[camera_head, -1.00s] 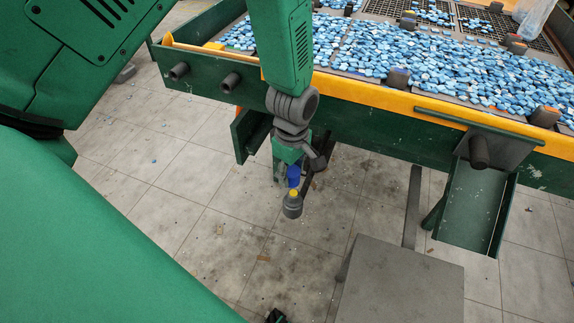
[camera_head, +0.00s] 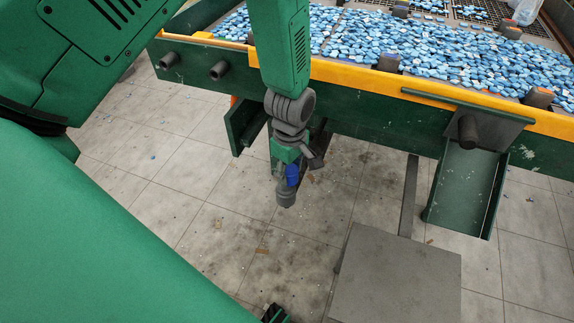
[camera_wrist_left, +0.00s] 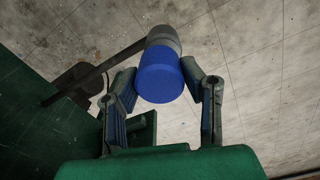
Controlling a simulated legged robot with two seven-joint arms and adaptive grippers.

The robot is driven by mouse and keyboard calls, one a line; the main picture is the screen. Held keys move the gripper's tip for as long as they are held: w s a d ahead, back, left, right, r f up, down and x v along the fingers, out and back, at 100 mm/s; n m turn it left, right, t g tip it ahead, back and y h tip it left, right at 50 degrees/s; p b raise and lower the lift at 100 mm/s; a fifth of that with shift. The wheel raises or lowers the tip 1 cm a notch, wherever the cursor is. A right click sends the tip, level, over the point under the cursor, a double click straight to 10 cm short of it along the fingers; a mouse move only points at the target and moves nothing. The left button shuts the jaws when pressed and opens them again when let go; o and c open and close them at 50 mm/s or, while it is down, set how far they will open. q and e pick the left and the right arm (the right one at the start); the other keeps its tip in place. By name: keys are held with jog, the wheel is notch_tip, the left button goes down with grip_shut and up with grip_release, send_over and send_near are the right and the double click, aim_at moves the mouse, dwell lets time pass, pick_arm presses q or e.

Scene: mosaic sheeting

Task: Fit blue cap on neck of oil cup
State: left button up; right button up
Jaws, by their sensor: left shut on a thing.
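The blue cap (camera_head: 292,174) is a plain blue cylinder held by my left gripper (camera_head: 288,160). The left wrist view shows the two fingers (camera_wrist_left: 160,80) shut on either side of the cap (camera_wrist_left: 160,74). The oil cup (camera_head: 286,195) is grey and hangs off the side of the green table frame. The cap is right over its top, in line with it, and no gap shows between them. In the left wrist view the grey cup (camera_wrist_left: 163,38) shows just beyond the cap. The cup's neck is hidden. A small dark tip (camera_head: 275,314) at the bottom edge may be my right gripper.
The green table (camera_head: 380,110) with a yellow edge (camera_head: 360,80) stands behind, covered in blue mosaic pieces (camera_head: 450,60). A green chute (camera_head: 465,190) hangs at the right. A grey box (camera_head: 395,275) stands at front right. The tiled floor around the cup is open.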

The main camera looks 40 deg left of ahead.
pick_arm(q)
jog(key=shift+a, duration=0.3)
jog(key=shift+a+f+p, duration=0.2)
jog(key=shift+a+p, duration=0.15)
jog(key=shift+a, duration=0.6)
jog(key=shift+a+f, duration=0.1)
jog(key=shift+a, duration=0.2)
jog(key=shift+d, duration=0.55)
jog(key=shift+d+r, duration=0.3)
jog(key=shift+d, duration=0.15)
jog(key=shift+a+f, duration=0.1)
jog(key=shift+a, duration=0.4)
jog(key=shift+a+f+p, duration=0.15)
jog(key=shift+a+p, duration=0.15)
jog(key=shift+a, duration=0.1)
jog(key=shift+d+r, duration=0.2)
jog(key=shift+d, duration=0.5)
jog(key=shift+a+f+p, duration=0.15)
jog(key=shift+a+p, duration=0.15)
jog(key=shift+a, duration=0.15)
jog(key=shift+d, duration=0.45)
jog(key=shift+a+f, duration=0.3)
jog(key=shift+f, duration=0.2)
pick_arm(e)
jog(key=shift+a+r, duration=0.55)
jog(key=shift+r, duration=0.35)
